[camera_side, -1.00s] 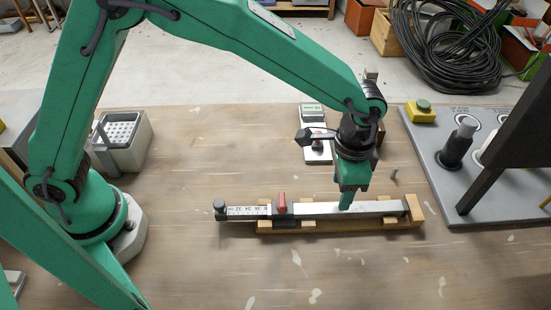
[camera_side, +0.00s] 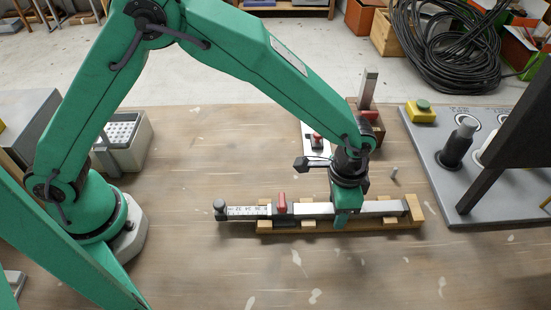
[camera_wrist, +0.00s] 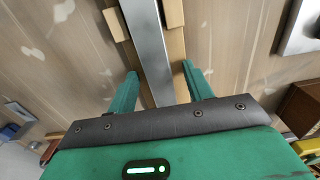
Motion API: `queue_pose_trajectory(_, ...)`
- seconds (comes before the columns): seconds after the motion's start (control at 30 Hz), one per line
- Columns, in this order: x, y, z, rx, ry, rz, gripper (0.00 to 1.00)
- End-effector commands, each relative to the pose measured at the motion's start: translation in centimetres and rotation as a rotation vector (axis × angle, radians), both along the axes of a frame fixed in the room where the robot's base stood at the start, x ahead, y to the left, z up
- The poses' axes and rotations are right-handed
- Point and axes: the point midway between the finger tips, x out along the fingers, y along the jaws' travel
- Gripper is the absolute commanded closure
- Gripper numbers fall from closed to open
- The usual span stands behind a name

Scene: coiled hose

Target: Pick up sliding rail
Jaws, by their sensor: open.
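The sliding rail (camera_side: 376,207) is a long metal bar lying on a wooden cradle (camera_side: 275,228). Its left end has a printed scale, a dark knob and a red clamp (camera_side: 282,204). My gripper (camera_side: 341,222) is down at the rail, right of the red clamp. In the wrist view the rail (camera_wrist: 148,45) runs between the two green fingers of my gripper (camera_wrist: 157,88). The fingers are open, with a gap on each side of the rail. The side view hides the far finger and the part of the rail behind the gripper.
A grey panel (camera_side: 433,150) with knobs and a yellow button box (camera_side: 420,111) is at the right. A red-topped block (camera_side: 369,115) with an upright metal post stands behind my wrist. The table in front is clear.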

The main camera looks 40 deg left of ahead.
Motion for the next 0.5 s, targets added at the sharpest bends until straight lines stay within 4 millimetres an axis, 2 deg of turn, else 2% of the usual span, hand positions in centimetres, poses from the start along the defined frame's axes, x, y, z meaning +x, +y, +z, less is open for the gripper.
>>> queue_pose_trajectory(0.47, 0.01, -0.01, -0.05, 0.0, 0.0, 0.0, 0.49)
queue_pose_trajectory(0.5, 0.01, -0.01, -0.04, 0.0, 0.0, 0.0, 0.53)
